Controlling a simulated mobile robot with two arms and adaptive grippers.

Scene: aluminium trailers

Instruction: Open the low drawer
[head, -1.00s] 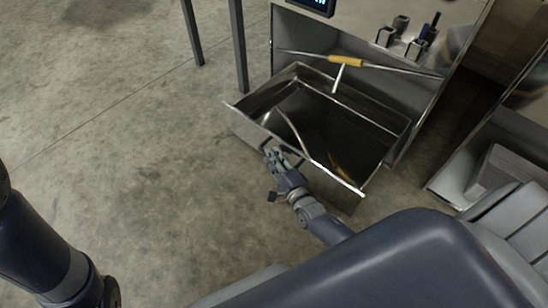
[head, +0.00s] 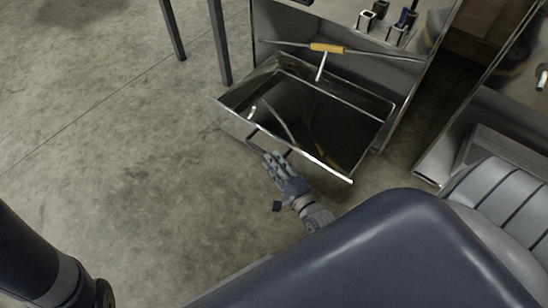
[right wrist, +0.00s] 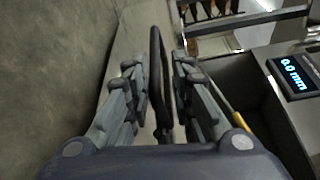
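The low drawer (head: 334,170) is pulled out of the metal cabinet, and its dark inside shows from above. Its black bar handle (head: 262,137) is on the front face; it also shows upright in the right wrist view (right wrist: 157,85). My right gripper (head: 271,158) is just in front of the handle. In the right wrist view its fingers (right wrist: 157,72) are apart, one on each side of the handle, with gaps between. My left arm shows at the left edge, but its gripper is out of view.
A yellow-handled tool (head: 327,48) with a long bar lies across the cabinet above the drawer. Small square tubes (head: 366,20) stand on the top. Thin dark legs (head: 220,45) stand left of the cabinet. The concrete floor (head: 110,150) left of the drawer is clear.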

